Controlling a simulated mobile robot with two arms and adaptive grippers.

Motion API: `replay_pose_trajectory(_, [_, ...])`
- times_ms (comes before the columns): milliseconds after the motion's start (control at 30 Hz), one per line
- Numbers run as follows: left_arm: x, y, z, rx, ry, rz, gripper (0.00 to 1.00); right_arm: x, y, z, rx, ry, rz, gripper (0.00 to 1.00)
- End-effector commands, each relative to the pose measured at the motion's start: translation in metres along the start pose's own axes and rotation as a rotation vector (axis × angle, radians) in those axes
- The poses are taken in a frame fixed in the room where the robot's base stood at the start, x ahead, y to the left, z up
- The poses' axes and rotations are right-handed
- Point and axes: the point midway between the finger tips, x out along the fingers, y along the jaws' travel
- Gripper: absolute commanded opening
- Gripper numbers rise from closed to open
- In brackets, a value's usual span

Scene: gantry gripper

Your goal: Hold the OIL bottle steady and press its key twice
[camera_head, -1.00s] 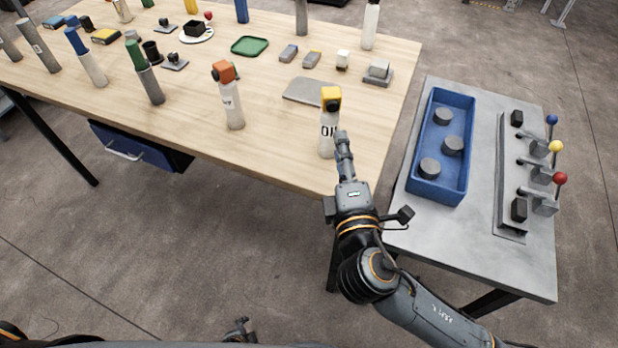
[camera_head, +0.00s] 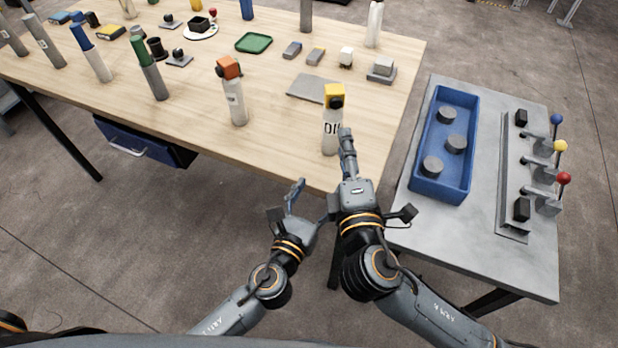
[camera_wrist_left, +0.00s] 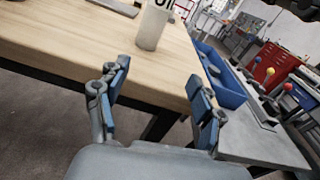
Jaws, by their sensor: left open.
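The OIL bottle (camera_head: 331,133) is white with dark lettering and a yellow top (camera_head: 334,92). It stands upright near the front right corner of the wooden table, and its lower part shows in the left wrist view (camera_wrist_left: 152,27). My right gripper (camera_head: 347,148) is at the bottle's right side, its fingers seen edge-on; whether they are shut or touching it cannot be told. My left gripper (camera_head: 305,200) is in front of the table edge, lower left of the bottle. In the left wrist view its blue-padded fingers (camera_wrist_left: 158,88) are apart and empty.
A white bottle with an orange top (camera_head: 234,100) stands left on the wooden table (camera_head: 200,135), with several other bottles farther left. A grey plate (camera_head: 315,89) lies behind the OIL bottle. A side table on the right holds a blue tray (camera_head: 438,188) and several levers (camera_head: 540,170).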

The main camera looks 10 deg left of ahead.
Motion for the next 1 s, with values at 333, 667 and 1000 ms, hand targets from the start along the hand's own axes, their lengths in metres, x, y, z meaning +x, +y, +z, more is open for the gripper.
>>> replay_pose_trajectory(333, [0.021, 0.019, 0.031, 0.093, -0.068, 0.003, 0.67, 0.000, 0.000, 0.000, 0.000, 0.000, 0.000, 0.38])
replay_pose_trajectory(667, [0.084, 0.019, 0.035, 0.090, -0.066, 0.003, 0.67, 0.000, 0.000, 0.000, 0.000, 0.000, 0.000, 0.38])
replay_pose_trajectory(1000, [0.135, 0.019, 0.037, 0.088, -0.064, 0.003, 0.67, 0.000, 0.000, 0.000, 0.000, 0.000, 0.000, 0.38])
